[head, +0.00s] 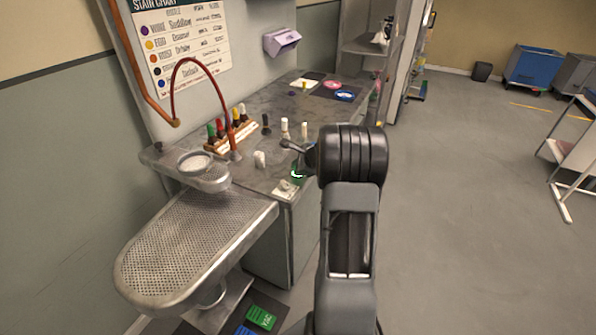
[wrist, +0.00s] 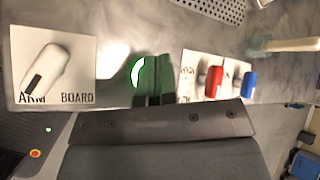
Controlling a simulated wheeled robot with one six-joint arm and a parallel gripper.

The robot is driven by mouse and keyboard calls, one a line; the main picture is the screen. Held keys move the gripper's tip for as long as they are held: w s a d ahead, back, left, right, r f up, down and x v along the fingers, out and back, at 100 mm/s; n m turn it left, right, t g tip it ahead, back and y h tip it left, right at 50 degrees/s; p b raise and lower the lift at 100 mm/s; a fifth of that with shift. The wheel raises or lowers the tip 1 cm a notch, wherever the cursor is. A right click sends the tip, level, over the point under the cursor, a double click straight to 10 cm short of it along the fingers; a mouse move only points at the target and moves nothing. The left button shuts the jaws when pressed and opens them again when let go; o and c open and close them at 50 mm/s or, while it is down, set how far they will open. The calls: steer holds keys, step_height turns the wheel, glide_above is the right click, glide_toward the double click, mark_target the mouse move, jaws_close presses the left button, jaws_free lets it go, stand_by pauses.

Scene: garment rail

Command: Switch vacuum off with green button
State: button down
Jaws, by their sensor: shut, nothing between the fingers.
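A green button (wrist: 137,78) with a bright white crescent sits on the worktop panel in the wrist view, between the arm board plate and a plate with red and blue switches. The green button also shows in the head view (head: 297,174), at the worktop's front right corner, beside my black wrist. My gripper (wrist: 154,92) is shut and empty, its dark tips right at the green button and covering part of it. I cannot tell whether they touch. A green pedal marked VAC (head: 262,317) lies on the floor.
An arm board switch (wrist: 47,73) is left of the button; a red switch (wrist: 213,80) and a blue switch (wrist: 249,84) are right of it. Bottles (head: 232,128) and a perforated board (head: 195,245) are on the left.

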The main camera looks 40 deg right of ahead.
steer(key=shift+f, duration=0.15)
stand_by(0.4)
steer(key=shift+f+b, duration=0.3)
steer(key=shift+b, duration=0.2)
steer(key=shift+r, duration=0.25)
steer(key=shift+r+p, duration=0.15)
steer(key=shift+p, duration=0.15)
step_height(320, 180, up, 6)
steer(key=p, duration=0.4)
steer(key=shift+p, duration=0.35)
stand_by(0.4)
